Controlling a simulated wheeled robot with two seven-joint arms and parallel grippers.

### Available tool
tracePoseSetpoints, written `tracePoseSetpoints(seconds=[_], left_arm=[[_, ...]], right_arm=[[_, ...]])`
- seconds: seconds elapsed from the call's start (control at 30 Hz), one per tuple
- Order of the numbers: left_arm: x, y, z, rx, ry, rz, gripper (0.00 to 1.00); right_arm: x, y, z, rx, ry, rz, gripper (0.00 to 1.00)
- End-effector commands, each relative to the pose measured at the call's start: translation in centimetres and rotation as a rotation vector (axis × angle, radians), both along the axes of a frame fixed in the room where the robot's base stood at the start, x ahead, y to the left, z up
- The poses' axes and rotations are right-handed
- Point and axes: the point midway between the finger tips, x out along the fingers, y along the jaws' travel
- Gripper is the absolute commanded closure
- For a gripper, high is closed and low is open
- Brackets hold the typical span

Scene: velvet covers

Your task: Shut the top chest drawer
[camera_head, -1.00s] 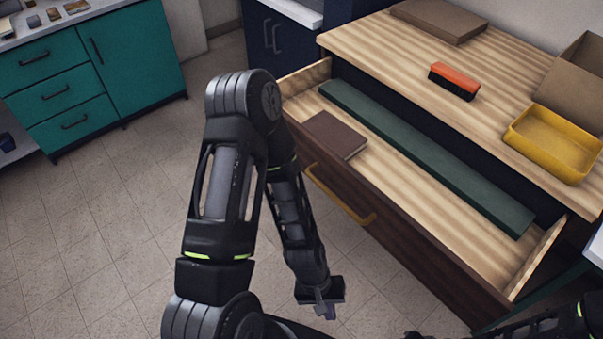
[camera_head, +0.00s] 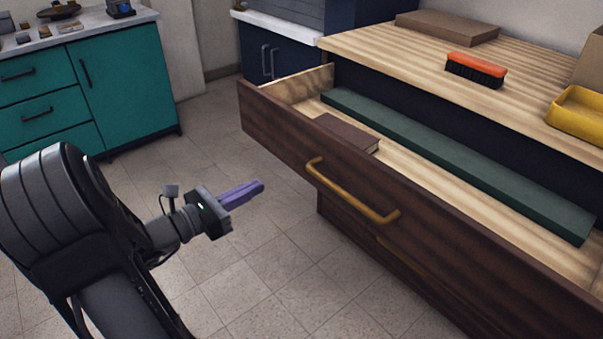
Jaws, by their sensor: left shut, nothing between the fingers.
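The top chest drawer (camera_head: 285,140) stands pulled out from the wooden-topped chest (camera_head: 400,52). It has a dark brown front and a yellow bar handle (camera_head: 352,192). Inside lie a brown book (camera_head: 350,136) and a long green bar-shaped thing (camera_head: 450,162). My left gripper (camera_head: 258,187) is shut and empty, with purple fingers pointing right toward the drawer front. It is to the left of the handle and apart from the drawer. My right gripper is not in view.
A red brush with black bristles (camera_head: 476,70), a yellow tray (camera_head: 578,116) and a flat brown box (camera_head: 447,27) are on the chest top. Teal cabinets (camera_head: 125,85) stand at the left. The tiled floor (camera_head: 270,285) before the drawer is clear.

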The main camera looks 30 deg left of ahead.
Motion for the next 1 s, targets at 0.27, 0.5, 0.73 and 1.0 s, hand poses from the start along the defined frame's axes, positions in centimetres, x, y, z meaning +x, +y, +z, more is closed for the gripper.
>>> tracePoseSetpoints(seconds=[0.27,0.5,0.73,1.0], left_arm=[[0.3,-0.2,0.0,0.001,0.002,-0.004,1.00],[2.4,-0.9,0.0,0.001,0.002,-0.008,1.00],[6.5,-2.2,-0.3,0.001,0.002,-0.009,1.00],[11.4,-3.6,-0.3,0.000,0.002,-0.006,1.00]], right_arm=[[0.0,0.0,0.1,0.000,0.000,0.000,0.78],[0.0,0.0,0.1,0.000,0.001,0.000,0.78],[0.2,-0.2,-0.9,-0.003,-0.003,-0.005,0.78],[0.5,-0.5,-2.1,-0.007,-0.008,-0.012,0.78]])
